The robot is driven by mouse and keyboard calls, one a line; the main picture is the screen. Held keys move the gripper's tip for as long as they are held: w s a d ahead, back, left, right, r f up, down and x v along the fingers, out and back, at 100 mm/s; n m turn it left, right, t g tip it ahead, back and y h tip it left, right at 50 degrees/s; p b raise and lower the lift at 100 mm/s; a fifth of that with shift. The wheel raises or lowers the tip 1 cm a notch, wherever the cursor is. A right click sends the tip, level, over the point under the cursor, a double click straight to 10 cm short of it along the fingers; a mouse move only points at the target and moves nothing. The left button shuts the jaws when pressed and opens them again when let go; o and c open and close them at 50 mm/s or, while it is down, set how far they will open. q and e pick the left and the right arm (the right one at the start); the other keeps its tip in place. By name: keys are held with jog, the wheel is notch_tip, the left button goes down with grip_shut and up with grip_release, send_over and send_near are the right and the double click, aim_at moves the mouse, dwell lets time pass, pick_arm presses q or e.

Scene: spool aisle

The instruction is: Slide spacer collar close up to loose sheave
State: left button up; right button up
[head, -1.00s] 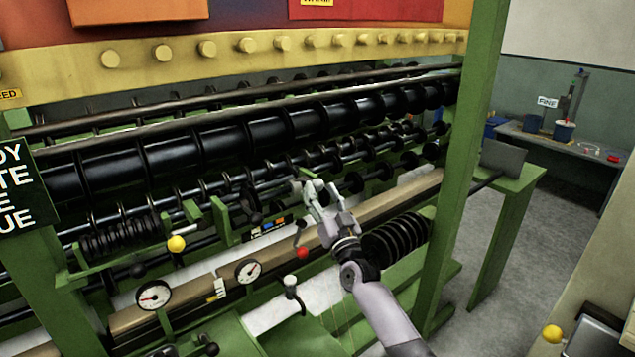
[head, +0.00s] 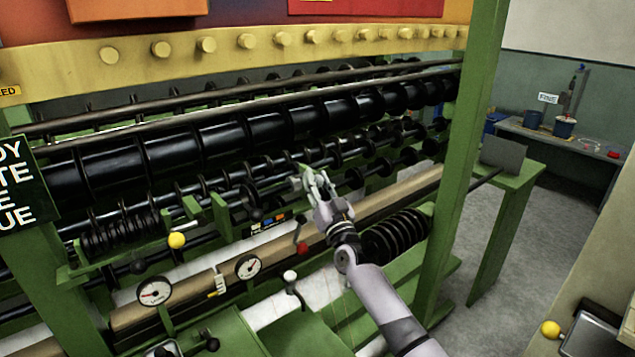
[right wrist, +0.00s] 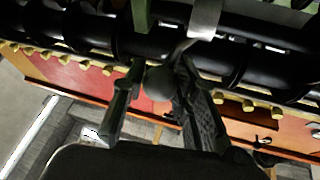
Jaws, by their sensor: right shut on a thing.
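My right gripper (head: 317,177) reaches to a shaft in the frame from the front right. A small light grey collar (head: 296,183) shows just left of its fingertips. In the right wrist view the same gripper (right wrist: 158,90) is shut on a rounded dark grey knob (right wrist: 160,83). A light grey band (right wrist: 205,20), which looks like the spacer collar, wraps a dark bar right above it. A black disc (head: 250,194) stands left of the collar with a gap, and another (head: 355,178) stands to the right. I cannot tell for sure which is the loose sheave. My left gripper is not in view.
Dark rollers (head: 220,140) and shafts run across the green frame above and behind. A green upright (head: 219,215), a yellow ball (head: 177,240), a red knob (head: 303,249) and two dial gauges (head: 248,267) stand in front. A green post (head: 470,130) is at right.

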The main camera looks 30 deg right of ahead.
grip_shut()
jog(key=a+p, duration=0.4)
jog(key=a, duration=0.6)
jog(key=shift+s+p, duration=0.3)
jog(key=shift+s, duration=0.1)
jog(key=o, duration=0.7)
grip_release()
jog(key=shift+c, duration=0.2)
